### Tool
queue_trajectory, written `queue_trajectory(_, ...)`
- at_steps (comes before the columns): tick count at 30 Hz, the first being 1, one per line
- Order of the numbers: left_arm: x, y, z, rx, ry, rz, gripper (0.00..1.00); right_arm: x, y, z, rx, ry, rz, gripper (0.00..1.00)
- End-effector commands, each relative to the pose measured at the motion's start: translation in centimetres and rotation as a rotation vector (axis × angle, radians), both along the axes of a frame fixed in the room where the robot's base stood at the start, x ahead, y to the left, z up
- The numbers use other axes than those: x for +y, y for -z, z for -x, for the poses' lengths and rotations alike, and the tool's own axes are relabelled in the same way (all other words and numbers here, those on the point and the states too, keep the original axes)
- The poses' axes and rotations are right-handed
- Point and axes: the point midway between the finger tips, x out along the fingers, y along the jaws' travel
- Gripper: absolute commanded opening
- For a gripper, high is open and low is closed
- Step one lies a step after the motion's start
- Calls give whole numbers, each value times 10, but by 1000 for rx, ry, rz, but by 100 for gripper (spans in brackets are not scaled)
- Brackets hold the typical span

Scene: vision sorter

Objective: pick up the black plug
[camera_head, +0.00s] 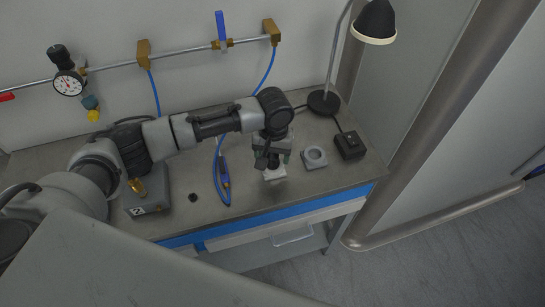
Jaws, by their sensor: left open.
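My left arm reaches in from the left over the grey workbench (240,197). Its gripper (270,165) points down with open jaws, just above a small pale block (275,174). A dark shape shows between the fingers and the block; I cannot tell whether it is a plug or part of the gripper. A small black piece (193,197) lies alone on the bench, well to the left of the gripper; it is too small to tell whether it is the black plug. My right gripper is not in view.
A grey block with a round opening (314,158) sits right of the gripper. Beyond it are a black box (349,146) and a lamp base (324,102). A blue-handled tool (223,180) and a grey box with a brass fitting (148,193) lie to the left.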

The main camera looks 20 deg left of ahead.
Motion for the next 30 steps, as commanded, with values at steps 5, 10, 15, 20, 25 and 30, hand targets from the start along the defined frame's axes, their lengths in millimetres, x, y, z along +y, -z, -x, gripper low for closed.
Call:
queue_trajectory(5, 0, 10, 0, -1, 1, 0, 66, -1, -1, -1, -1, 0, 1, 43)
queue_trajectory(10, 0, 10, 0, -1, 1, 0, 66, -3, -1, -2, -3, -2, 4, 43)
queue_trajectory(15, 0, 10, 0, -1, 1, 0, 40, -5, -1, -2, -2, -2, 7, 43)
queue_trajectory(20, 0, 10, 0, -1, 1, 0, 15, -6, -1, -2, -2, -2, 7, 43)
queue_trajectory(25, 0, 10, 0, -2, 1, 0, 7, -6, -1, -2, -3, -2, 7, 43)
queue_trajectory(30, 0, 8, 0, -2, 1, 0, 6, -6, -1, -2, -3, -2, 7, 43)
